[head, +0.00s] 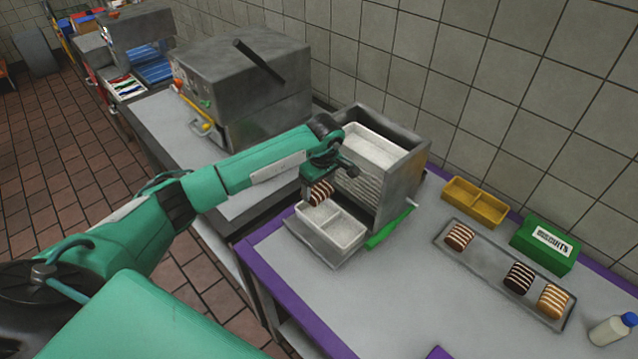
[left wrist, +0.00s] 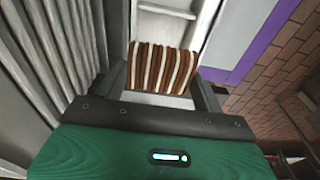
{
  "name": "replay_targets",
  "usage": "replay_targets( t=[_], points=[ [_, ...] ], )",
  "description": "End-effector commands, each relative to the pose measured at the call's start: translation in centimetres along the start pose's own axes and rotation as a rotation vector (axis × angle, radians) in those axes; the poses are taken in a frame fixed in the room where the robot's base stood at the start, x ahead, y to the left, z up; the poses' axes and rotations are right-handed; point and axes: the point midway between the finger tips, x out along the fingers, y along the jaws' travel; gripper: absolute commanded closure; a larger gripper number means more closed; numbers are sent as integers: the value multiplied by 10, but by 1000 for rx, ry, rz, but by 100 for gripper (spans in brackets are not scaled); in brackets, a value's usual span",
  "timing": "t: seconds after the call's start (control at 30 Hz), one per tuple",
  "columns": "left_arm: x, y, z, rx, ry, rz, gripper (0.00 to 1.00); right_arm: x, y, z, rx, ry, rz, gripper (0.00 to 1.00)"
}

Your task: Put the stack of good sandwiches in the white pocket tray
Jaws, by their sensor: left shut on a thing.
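My left gripper (head: 319,181) is shut on a brown-and-white striped sandwich stack (head: 321,192). It holds the stack above the white pocket tray (head: 337,243), over its back left part. In the left wrist view the stack (left wrist: 162,68) sits between the fingers of the left gripper (left wrist: 160,95), with part of the white tray (left wrist: 168,12) behind it. The tray has two pockets that look empty in the head view, and it rests at the foot of a grey metal dispenser. My right gripper is not in view.
The grey dispenser (head: 402,182) stands right behind the held stack, with more white trays inside. A long grey tray (head: 482,262) holds three striped sandwich stacks. A yellow two-part box (head: 474,203), a green biscuits box (head: 543,246) and a white bottle (head: 612,330) stand at right.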

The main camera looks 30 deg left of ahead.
Motion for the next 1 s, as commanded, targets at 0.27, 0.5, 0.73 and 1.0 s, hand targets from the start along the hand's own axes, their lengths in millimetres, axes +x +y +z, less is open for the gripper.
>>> replay_targets(
  t=[0.27, 0.5, 0.73, 1.0],
  points=[
    [27, 0, 4, 0, -1, -2, 55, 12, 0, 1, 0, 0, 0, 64],
    [50, 0, 7, 1, -1, -1, 55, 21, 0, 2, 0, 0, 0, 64],
    [58, 0, 7, 0, 0, 0, 55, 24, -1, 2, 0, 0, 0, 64],
    [58, 0, 7, 1, 0, 0, 55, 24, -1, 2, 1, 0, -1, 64]
  ],
)
